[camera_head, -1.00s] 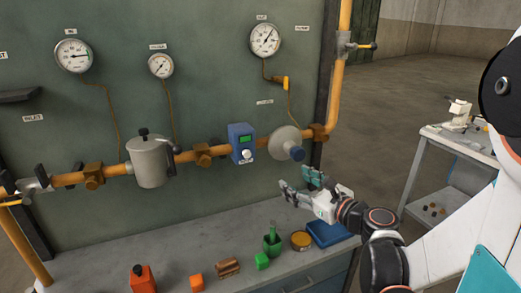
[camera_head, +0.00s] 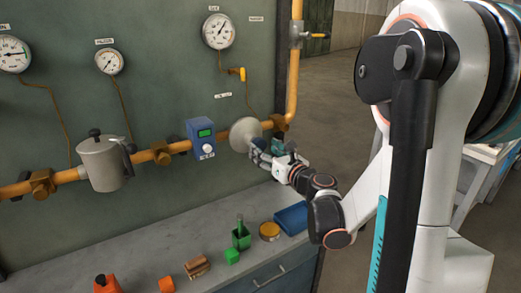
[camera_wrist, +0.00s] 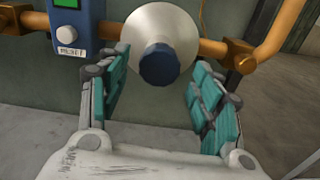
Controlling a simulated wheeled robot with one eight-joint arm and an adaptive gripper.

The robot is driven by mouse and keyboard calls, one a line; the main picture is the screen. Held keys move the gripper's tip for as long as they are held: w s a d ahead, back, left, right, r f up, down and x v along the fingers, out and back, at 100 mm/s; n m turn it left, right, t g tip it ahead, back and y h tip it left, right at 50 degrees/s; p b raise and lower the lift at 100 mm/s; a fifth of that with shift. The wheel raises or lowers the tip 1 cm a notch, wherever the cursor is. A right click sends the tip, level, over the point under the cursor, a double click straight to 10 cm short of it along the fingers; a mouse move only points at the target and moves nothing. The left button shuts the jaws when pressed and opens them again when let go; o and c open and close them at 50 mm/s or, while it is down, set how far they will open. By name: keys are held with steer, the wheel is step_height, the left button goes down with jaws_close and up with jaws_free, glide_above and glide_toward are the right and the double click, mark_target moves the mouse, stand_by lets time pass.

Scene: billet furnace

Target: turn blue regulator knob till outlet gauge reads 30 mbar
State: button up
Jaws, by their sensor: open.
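The blue regulator knob (camera_wrist: 159,64) sits on the front of the round grey regulator body (camera_wrist: 165,22). The body also shows in the head view (camera_head: 243,133), where my gripper hides most of the knob. My gripper (camera_head: 264,150) is open and empty, pointing at the regulator. In the wrist view the teal-padded fingers of my gripper (camera_wrist: 160,62) stand left and right of the knob, with gaps on both sides. I cannot tell how deep the knob is between the fingertips. The outlet gauge (camera_head: 218,31) is at upper right on the panel; its needle points up and right, its numbers too small to read.
A blue box with a green display (camera_head: 201,136) is left of the regulator on the yellow pipe (camera_head: 164,151). A grey canister (camera_head: 104,163) is farther left.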

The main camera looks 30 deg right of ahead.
mark_target(261, 147)
steer(key=shift+w+a+b, duration=0.1)
steer(key=shift+w+b, duration=0.2)
steer(key=shift+w, duration=1.35)
steer(key=c, duration=1.1)
steer(key=shift+o, duration=0.2)
steer(key=n, duration=0.4)
steer(key=shift+n, duration=1.9)
